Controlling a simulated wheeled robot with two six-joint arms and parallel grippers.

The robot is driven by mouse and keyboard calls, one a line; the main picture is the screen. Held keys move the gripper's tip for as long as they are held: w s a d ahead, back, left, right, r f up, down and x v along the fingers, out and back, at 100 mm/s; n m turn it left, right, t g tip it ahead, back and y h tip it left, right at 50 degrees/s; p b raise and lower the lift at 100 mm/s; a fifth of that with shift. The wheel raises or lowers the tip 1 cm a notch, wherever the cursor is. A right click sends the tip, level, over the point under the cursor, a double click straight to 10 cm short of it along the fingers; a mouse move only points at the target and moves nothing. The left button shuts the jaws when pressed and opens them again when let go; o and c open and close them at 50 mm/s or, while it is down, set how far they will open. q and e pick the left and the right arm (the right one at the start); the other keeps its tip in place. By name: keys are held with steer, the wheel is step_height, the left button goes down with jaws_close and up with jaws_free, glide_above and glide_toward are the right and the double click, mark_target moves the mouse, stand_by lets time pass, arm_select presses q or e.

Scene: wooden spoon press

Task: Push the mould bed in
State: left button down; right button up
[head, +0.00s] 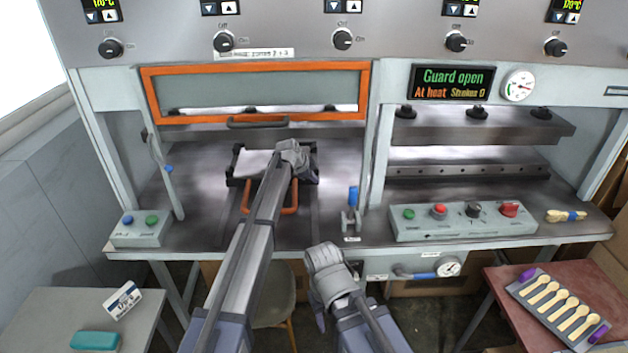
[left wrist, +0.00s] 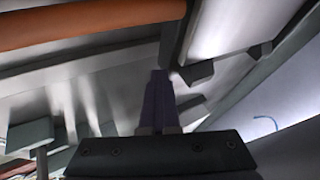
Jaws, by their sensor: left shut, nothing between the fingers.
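The mould bed (head: 252,163), a dark frame with a pale plate, sits on the press table below the raised orange guard (head: 254,121). Its orange handle (head: 289,210) faces me, partly behind my left arm. My left gripper (head: 293,158) is over the right part of the bed, and hides some of it. In the left wrist view its closed fingers (left wrist: 160,100) are empty, with an orange bar (left wrist: 90,22) across the upper left. I cannot tell whether they touch the bed. My right gripper (head: 328,270) hangs in front of the table edge; its fingers do not show clearly.
A blue-handled lever (head: 352,205) stands right of the bed. A button box (head: 148,228) is at left, and a control panel (head: 455,219) at right. The display (head: 452,82) reads "Guard open". A tray of spoons (head: 548,305) lies on the red side table (head: 510,285).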

arm_select(q)
steer(key=shift+w+r, duration=0.25)
steer(key=shift+w, duration=0.15)
arm_select(e)
steer(key=shift+r, duration=0.15)
arm_select(q)
steer(key=shift+s+a+r+p, duration=0.1)
steer(key=shift+a+r+p, duration=0.05)
steer(key=shift+p, duration=0.3)
steer(key=s+p+v, duration=0.1)
steer(key=p+v, duration=0.4)
steer(key=v, duration=0.2)
steer(key=s+a+f+n+g+y, duration=0.1)
steer(key=s+n, duration=0.3)
steer(key=s, duration=1.2)
steer(key=s+a+f+n+g+y, duration=0.2)
steer(key=s+a+n+g+y, duration=0.1)
steer(key=s, duration=1.3)
steer(key=s+a+f+n+g+y, duration=0.1)
steer(key=s+n, duration=0.5)
steer(key=s, duration=1)
steer(key=shift+s+a+g+y, duration=0.25)
steer(key=shift+a+g+y, duration=0.3)
steer(key=shift+a, duration=0.45)
arm_select(e)
step_height(320, 180, up, 6)
